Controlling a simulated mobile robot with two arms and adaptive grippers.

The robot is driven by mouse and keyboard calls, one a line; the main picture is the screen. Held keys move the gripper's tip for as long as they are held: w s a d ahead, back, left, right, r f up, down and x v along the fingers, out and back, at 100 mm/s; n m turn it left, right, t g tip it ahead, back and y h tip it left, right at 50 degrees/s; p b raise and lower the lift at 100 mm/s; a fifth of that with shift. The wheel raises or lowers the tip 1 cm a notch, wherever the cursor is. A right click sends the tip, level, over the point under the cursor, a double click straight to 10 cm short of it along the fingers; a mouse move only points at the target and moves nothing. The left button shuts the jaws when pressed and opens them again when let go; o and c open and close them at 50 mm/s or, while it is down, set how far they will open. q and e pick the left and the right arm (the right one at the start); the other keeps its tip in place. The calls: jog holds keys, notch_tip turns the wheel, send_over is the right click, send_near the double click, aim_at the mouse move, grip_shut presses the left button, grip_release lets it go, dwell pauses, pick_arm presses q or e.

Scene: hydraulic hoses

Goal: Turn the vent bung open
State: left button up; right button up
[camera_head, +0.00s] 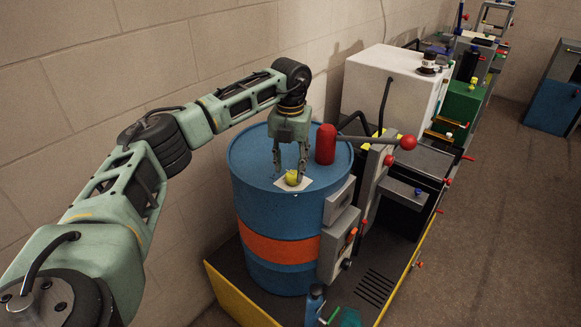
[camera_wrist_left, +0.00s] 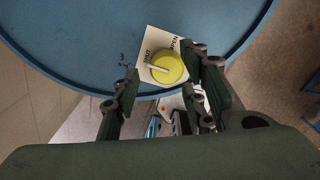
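The vent bung (camera_head: 291,177) is a round yellow knob on a white label plate (camera_head: 306,183), on top of the blue drum (camera_head: 262,207). In the left wrist view the knob (camera_wrist_left: 168,69) carries a white bar pointing left, toward the word SHUT; OPEN is printed at the upper right. My left gripper (camera_head: 289,168) points down over the drum top, its fingers apart. In the left wrist view its fingertips (camera_wrist_left: 168,80) stand on either side of the knob with gaps, holding nothing. Whether they reach down to knob height is unclear. My right gripper is not in view.
A red upright cylinder (camera_head: 326,144) stands on the drum top close to the gripper's right. A grey lever with a red ball (camera_head: 407,142) extends right of it. Grey boxes (camera_head: 339,240) are on the drum's side. A block wall (camera_head: 120,90) runs behind.

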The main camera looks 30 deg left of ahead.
pick_arm(q)
jog(key=shift+f, duration=1.2)
jog(key=c, duration=1)
